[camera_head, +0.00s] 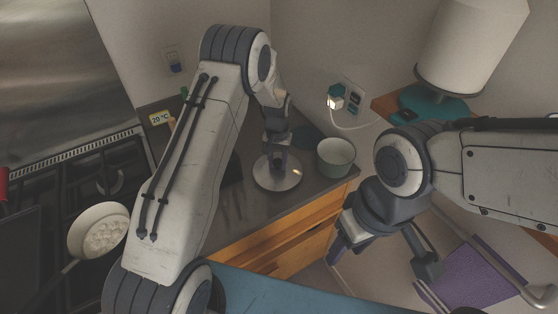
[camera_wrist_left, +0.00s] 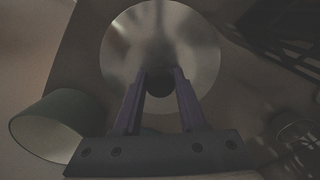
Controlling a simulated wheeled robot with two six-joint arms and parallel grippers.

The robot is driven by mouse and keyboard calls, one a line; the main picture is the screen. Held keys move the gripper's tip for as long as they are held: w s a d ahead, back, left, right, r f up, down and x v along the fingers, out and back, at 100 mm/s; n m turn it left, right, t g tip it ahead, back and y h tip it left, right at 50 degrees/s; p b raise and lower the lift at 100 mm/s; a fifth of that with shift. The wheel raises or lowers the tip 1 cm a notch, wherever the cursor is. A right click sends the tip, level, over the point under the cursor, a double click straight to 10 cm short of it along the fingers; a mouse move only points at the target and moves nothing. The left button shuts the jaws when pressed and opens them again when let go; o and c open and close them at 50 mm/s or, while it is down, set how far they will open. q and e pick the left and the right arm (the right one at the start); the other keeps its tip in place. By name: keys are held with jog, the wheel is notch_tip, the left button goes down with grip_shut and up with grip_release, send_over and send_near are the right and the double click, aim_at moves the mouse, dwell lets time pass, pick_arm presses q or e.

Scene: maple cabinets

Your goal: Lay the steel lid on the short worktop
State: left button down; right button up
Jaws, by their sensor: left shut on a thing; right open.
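The round steel lid (camera_head: 280,179) is over the dark short worktop (camera_head: 241,212), beside the green pot. My left gripper (camera_head: 276,155) is above it, shut on its dark knob. In the left wrist view the lid (camera_wrist_left: 123,48) shows as a shiny disc, with the fingers of my left gripper (camera_wrist_left: 161,82) on either side of the knob. The lid looks about level; I cannot tell whether it touches the worktop. My right gripper (camera_head: 383,262) is open and empty, in front of the worktop's right end.
A green pot (camera_head: 336,158) stands at the worktop's right end, close to the lid; it also shows in the left wrist view (camera_wrist_left: 44,137). A pan (camera_head: 82,240) sits on the stove at left. A lamp (camera_head: 468,45) stands at right. My left arm hides part of the worktop.

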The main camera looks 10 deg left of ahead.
pick_arm(q)
jog(key=shift+f, duration=0.3)
jog(key=shift+d+f, duration=0.1)
jog(key=shift+f, duration=0.05)
jog(key=shift+f, duration=0.1)
jog(key=shift+c, duration=2.4)
grip_release()
